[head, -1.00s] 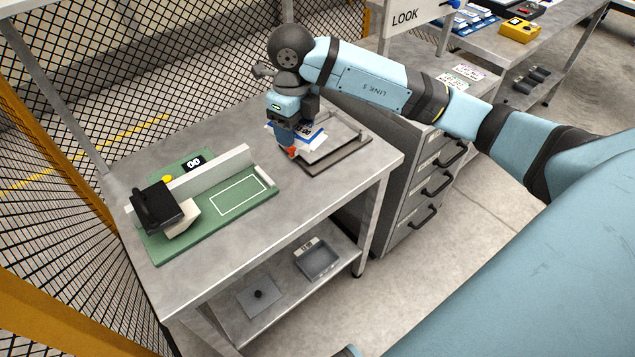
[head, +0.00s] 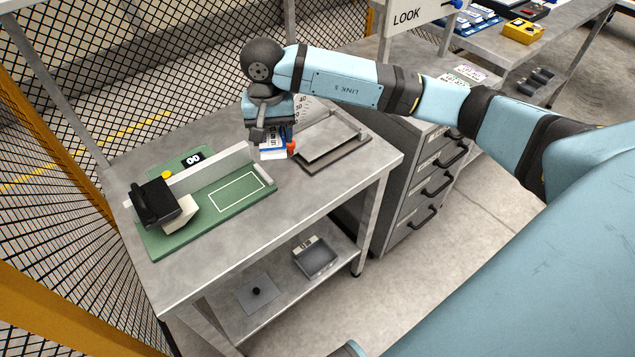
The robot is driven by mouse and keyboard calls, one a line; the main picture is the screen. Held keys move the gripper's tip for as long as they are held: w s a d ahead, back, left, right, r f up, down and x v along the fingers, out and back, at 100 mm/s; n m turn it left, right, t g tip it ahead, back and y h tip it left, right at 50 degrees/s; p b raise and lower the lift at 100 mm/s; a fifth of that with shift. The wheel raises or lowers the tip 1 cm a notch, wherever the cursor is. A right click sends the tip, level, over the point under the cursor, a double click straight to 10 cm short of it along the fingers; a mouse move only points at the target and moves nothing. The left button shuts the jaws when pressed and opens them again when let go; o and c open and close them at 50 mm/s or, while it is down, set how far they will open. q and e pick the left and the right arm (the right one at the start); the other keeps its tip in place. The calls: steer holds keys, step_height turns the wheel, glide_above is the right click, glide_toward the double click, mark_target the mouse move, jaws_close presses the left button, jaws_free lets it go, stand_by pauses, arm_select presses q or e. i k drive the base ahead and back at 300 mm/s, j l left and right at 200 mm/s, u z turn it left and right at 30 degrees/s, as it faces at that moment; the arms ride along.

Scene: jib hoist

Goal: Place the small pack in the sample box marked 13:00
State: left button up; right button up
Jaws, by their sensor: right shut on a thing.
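My right gripper (head: 268,132) is over the metal table (head: 225,258), shut on a small blue and white pack (head: 272,153) with printed text. A red-orange bit (head: 291,148) shows at the pack's right side. The pack hangs between the green fixture and a grey tray-like box (head: 333,158) with a flat panel. A white printed label (head: 304,104) stands behind the gripper, partly hidden; I cannot read its time now. A small grey open box (head: 316,259) with a label too small to read sits on the lower shelf. My left gripper is not in view.
A drawer cabinet (head: 420,185) stands to the right. Wire mesh fencing is behind. The table's front strip is clear.

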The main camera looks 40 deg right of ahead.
mark_target(316, 261)
steer(key=k+l+u, duration=0.3)
steer(key=k+l, duration=0.15)
steer(key=k+l+u, duration=0.25)
steer(key=k+l, duration=0.2)
steer(key=l, duration=0.05)
